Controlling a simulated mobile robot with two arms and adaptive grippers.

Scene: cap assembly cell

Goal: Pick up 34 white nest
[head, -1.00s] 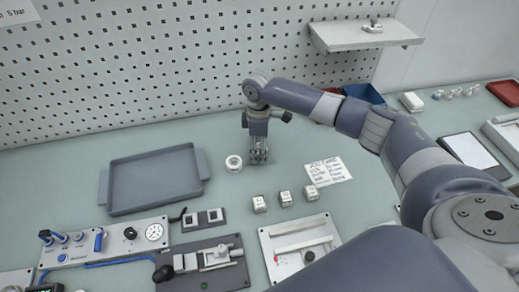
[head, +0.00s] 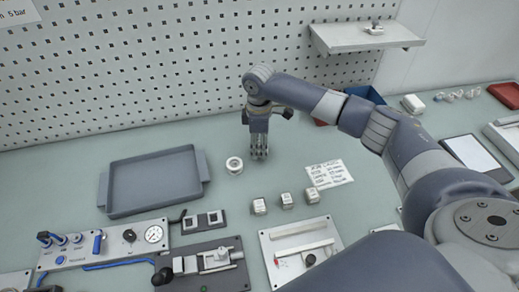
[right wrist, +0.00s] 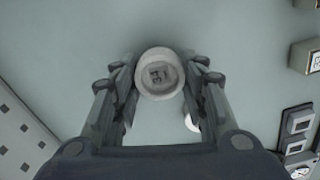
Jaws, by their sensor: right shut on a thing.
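My right gripper (head: 259,154) points down at the table in the head view, right of a white ring-shaped piece (head: 234,165). In the right wrist view its fingers (right wrist: 158,92) are shut on a round white nest (right wrist: 158,92) with dark markings that look like 34. In the head view the fingers hide the nest. I cannot tell whether it is clear of the table. My left gripper is not in view.
An empty grey tray (head: 152,207) lies to the left. Several small white cubes (head: 259,206) and a handwritten card (head: 329,174) lie to the right and front. A valve panel (head: 112,247) and clamp fixture (head: 208,262) stand nearer. The perforated wall (head: 150,70) is behind.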

